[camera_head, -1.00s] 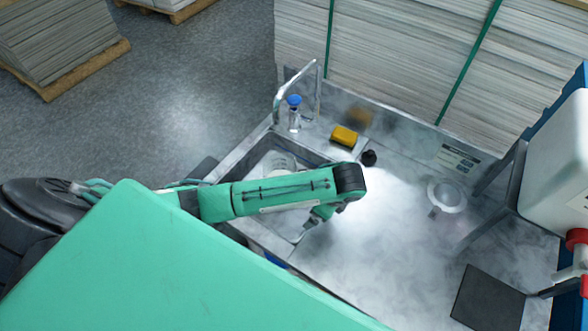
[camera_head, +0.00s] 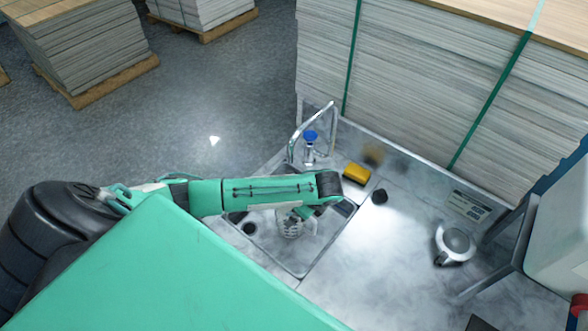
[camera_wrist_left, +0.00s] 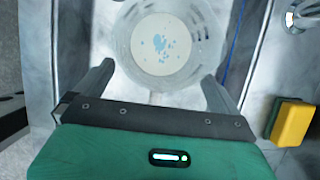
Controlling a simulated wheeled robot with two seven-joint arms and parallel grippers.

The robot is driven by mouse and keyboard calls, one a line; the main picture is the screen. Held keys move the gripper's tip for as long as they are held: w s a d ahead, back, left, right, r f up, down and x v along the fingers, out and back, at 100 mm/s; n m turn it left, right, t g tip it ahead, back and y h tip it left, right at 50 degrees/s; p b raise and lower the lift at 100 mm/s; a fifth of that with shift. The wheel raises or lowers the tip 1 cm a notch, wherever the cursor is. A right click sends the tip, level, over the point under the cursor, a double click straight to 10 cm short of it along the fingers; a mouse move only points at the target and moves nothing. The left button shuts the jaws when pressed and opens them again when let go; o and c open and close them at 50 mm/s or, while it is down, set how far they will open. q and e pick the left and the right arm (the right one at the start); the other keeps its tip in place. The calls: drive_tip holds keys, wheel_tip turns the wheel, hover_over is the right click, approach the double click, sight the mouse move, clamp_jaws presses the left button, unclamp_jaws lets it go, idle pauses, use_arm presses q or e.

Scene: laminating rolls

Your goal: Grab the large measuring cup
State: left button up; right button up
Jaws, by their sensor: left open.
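A large clear measuring cup (camera_head: 291,230) with ribbed markings stands in the metal sink (camera_head: 262,247), partly hidden by my left arm. In the left wrist view the cup (camera_wrist_left: 163,42) is seen from above, with a pale bottom and blue specks. My left gripper (camera_head: 303,212) is over the sink, right at the cup. In the wrist view its open fingers (camera_wrist_left: 157,76) are spread on either side of the cup's near part. I cannot tell whether they touch it. My right gripper is not in view.
A faucet (camera_head: 292,146) and a blue-topped bottle (camera_head: 309,150) stand behind the sink. A yellow sponge (camera_head: 356,173) and a small black object (camera_head: 379,196) lie to its right. The middle counter is clear.

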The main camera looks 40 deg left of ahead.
use_arm(q)
drive_tip(key=a+f, duration=0.2)
drive_tip(key=a, duration=0.1)
drive_tip(key=shift+w+f+p, duration=0.15)
drive_tip(key=shift+f+p, duration=0.2)
drive_tip(key=shift+f, duration=0.05)
drive_tip(key=c, duration=1.7)
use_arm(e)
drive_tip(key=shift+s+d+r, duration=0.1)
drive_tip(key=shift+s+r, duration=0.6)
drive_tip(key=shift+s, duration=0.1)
use_arm(q)
drive_tip(key=shift+r, duration=0.15)
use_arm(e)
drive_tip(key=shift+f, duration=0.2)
